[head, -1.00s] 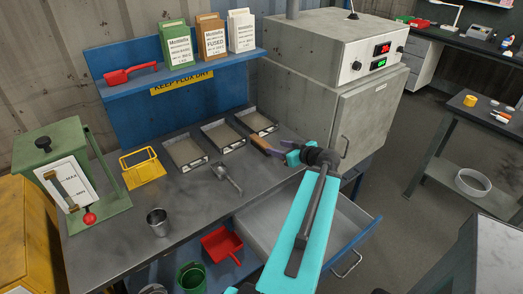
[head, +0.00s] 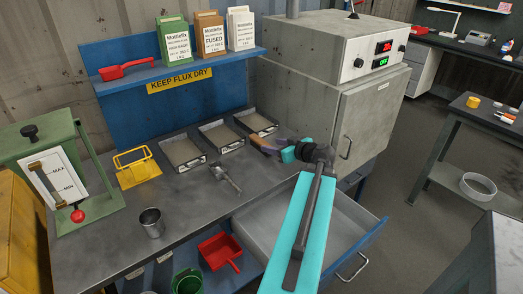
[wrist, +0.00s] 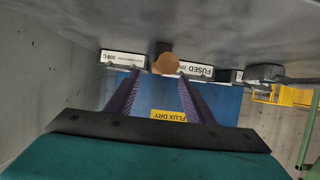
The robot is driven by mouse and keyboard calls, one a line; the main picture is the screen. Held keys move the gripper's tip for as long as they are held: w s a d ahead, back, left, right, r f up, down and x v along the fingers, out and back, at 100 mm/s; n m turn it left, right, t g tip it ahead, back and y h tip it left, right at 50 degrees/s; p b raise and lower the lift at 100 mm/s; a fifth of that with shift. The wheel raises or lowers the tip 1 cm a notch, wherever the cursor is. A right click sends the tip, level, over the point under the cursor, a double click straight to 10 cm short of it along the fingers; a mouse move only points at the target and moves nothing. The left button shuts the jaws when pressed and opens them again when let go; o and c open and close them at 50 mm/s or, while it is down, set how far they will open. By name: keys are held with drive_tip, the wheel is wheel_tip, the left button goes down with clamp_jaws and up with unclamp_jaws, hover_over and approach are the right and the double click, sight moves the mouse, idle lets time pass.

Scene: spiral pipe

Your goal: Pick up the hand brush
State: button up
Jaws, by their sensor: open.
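The hand brush (head: 262,146) shows as a small brown shape on the bench, in front of the rightmost shallow tray and near the furnace. My gripper (head: 279,149) is right beside it and hides part of it. In the wrist view, a rounded orange-brown end (wrist: 166,63), apparently the brush's handle, shows between and just beyond the tips of my two purple fingers (wrist: 158,76). The fingers are apart. I cannot tell whether either touches the brush, and its bristles are not clearly visible.
Three shallow trays (head: 184,168) line the back of the bench (head: 120,245). A metal scoop (head: 224,176) and a steel cup (head: 152,222) lie nearer the front. The grey furnace (head: 345,115) stands close on the right. An open drawer (head: 350,224) is below my arm.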

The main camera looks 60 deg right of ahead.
sight(263, 142)
drive_tip(key=shift+x, duration=1.1)
drive_tip(key=shift+w+d+f+p, duration=0.1)
drive_tip(key=shift+w+p, duration=0.2)
drive_tip(key=shift+w, duration=0.1)
drive_tip(key=shift+w, duration=0.15)
drive_tip(key=shift+p+x, duration=1.05)
drive_tip(key=shift+x, duration=0.95)
drive_tip(key=shift+w+d+f, duration=0.1)
drive_tip(key=shift+w+d, duration=0.1)
drive_tip(key=shift+w, duration=0.3)
clamp_jaws()
